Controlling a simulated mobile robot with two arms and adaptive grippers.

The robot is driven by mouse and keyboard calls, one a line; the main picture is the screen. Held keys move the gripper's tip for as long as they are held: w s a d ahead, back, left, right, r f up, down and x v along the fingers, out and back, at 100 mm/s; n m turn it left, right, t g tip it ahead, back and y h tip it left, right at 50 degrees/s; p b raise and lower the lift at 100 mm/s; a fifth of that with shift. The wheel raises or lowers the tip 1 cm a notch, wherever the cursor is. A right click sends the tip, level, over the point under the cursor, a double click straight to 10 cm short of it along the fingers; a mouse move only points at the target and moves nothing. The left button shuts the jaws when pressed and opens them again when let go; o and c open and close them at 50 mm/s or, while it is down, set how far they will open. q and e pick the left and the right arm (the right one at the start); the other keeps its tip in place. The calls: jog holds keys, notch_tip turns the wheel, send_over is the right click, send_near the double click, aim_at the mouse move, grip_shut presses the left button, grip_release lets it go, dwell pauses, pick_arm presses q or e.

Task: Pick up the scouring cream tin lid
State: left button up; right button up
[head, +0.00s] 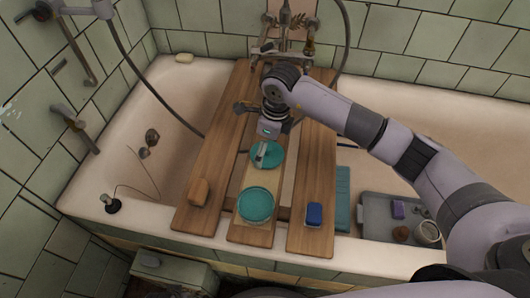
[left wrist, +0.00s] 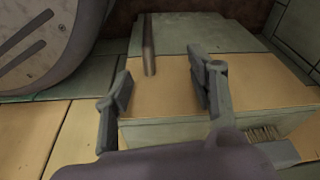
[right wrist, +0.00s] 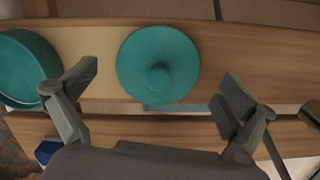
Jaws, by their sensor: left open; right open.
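The scouring cream tin lid (head: 272,160) is a teal disc lying on the middle plank, partly covered by my right gripper. In the right wrist view the lid (right wrist: 158,52) shows whole, with a small round knob. The teal tin (head: 256,205) stands on the same plank nearer to me. It also shows at the left edge of the right wrist view (right wrist: 22,68). My right gripper (right wrist: 158,88) is open above the lid, with the lid seen between its spread fingers and nothing held. My left gripper (left wrist: 160,92) is open and empty, away from the lid, facing tiled surfaces.
Wooden planks (head: 219,130) lie across the bathtub (head: 160,100). An orange-brown block (head: 198,192) is on the left plank, a blue sponge (head: 314,214) on the right. A grey tray (head: 375,228) with small items stands at right. Taps and a hose are behind.

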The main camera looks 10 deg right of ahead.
jog(key=shift+f, duration=0.4)
jog(key=c, duration=1.2)
jog(key=shift+s+a+f, duration=0.1)
jog(key=shift+s+f, duration=0.05)
jog(key=shift+s, duration=0.15)
jog(key=c, duration=1.1)
jog(key=shift+o, duration=0.2)
